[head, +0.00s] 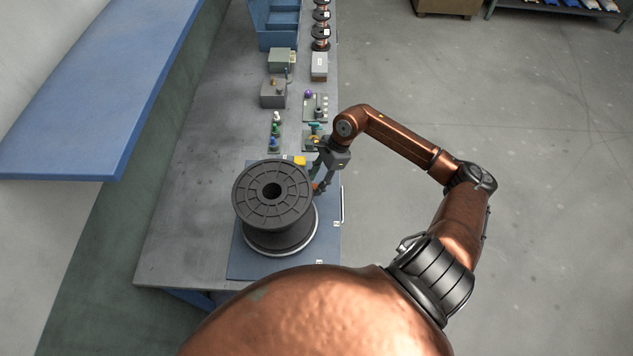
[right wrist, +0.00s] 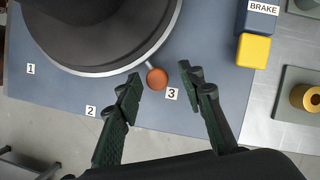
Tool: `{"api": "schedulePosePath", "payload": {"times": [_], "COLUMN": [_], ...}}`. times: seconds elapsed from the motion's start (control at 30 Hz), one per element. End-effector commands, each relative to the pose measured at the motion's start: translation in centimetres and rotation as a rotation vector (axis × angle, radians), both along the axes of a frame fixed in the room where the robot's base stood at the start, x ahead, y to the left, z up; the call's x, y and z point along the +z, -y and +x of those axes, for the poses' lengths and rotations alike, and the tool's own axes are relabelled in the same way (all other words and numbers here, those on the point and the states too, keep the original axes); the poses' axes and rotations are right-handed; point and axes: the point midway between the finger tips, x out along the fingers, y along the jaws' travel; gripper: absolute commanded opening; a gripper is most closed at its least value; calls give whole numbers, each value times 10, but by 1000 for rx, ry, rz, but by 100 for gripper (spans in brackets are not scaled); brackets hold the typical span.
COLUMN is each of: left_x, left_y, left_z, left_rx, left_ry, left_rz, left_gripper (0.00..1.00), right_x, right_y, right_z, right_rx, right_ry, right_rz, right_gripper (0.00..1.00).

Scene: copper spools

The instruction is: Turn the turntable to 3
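A dark spool (head: 272,195) stands on the round turntable, whose pale rim (head: 279,253) shows beneath it. The turntable sits on a blue base plate (head: 245,262). In the right wrist view, a short rod runs from the turntable rim (right wrist: 95,72) to an orange knob (right wrist: 157,79), just beside the label 3 (right wrist: 172,94). Labels 1 (right wrist: 31,69) and 2 (right wrist: 91,111) lie to the left. My right gripper (right wrist: 162,80) is open, its fingertips on either side of the knob with gaps; contact is not visible. My left gripper is not in view.
A yellow block (right wrist: 253,50) sits beside the BRAKE label (right wrist: 262,8). Beyond the base plate on the grey bench stand small fixtures, a grey box (head: 273,93) and a blue rack (head: 277,38). Copper spools (head: 320,32) line the bench's right edge. The bench's left side is clear.

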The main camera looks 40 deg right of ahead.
Motion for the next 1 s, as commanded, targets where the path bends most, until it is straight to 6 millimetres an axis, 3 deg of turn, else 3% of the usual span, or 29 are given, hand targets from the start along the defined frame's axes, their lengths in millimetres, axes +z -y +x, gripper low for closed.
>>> {"api": "schedulePosePath", "payload": {"times": [0.37,0.8,1.0], "left_x": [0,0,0], "left_y": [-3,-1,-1], "left_z": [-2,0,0], "left_rx": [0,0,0], "left_ry": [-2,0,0], "left_rz": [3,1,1], "left_gripper": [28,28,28], "right_x": [7,84,106], "right_y": [4,34,43], "right_z": [-1,-11,-13], "right_rx": [-1,0,0], "right_ry": [-2,-1,-1], "right_rz": [-2,-4,-1], "right_gripper": [37,37,37]}}
